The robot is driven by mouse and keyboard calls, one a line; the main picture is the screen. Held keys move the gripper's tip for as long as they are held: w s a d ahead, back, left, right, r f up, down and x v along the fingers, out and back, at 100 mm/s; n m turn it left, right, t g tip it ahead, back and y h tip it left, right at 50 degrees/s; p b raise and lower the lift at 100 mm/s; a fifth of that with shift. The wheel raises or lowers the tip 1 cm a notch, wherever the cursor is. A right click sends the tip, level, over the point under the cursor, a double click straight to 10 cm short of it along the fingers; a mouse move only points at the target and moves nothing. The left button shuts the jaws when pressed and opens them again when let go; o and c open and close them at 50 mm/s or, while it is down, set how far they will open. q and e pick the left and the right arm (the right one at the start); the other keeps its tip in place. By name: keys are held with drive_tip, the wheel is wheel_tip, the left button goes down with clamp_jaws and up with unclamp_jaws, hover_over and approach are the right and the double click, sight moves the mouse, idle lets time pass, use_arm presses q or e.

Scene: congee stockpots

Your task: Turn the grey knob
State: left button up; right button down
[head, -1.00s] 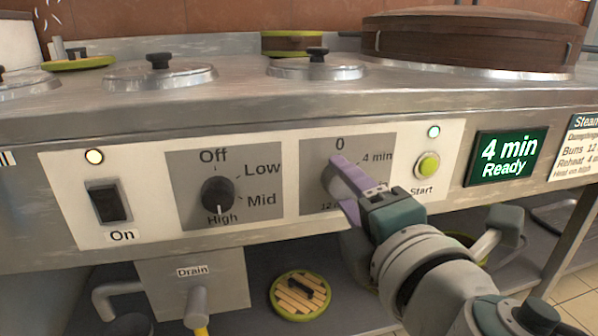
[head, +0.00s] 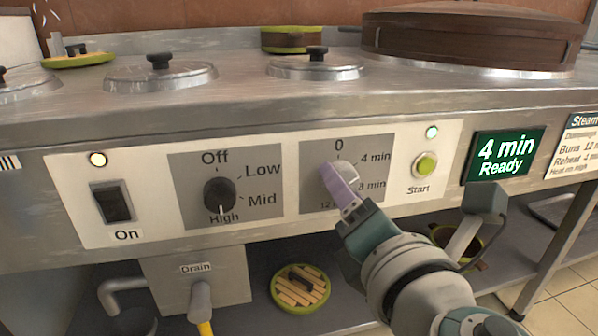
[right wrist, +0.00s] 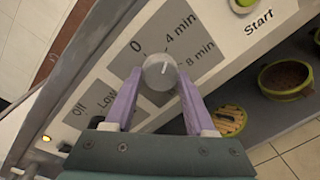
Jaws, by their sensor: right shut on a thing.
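The grey knob (head: 350,171) is on the right dial plate of the steel front panel, marked 0, 4 min, 8 min and 12. My right gripper (head: 341,186) comes from below right and is shut on the knob, partly hiding it in the head view. In the right wrist view the round knob (right wrist: 159,71) sits between the two purple fingertips, and a pale line shows on its face. My left gripper is not in view.
A black knob (head: 220,195) points to High on the plate to the left. A green-yellow Start button (head: 426,165) and a display (head: 503,156) reading "4 min Ready" are to the right. A drain box (head: 197,278) juts out below.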

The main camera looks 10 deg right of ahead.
drive_tip(key=shift+c, duration=1.2)
unclamp_jaws()
drive_tip(key=s+p, duration=0.1)
drive_tip(key=s, duration=0.9)
drive_tip(key=shift+r, duration=0.3)
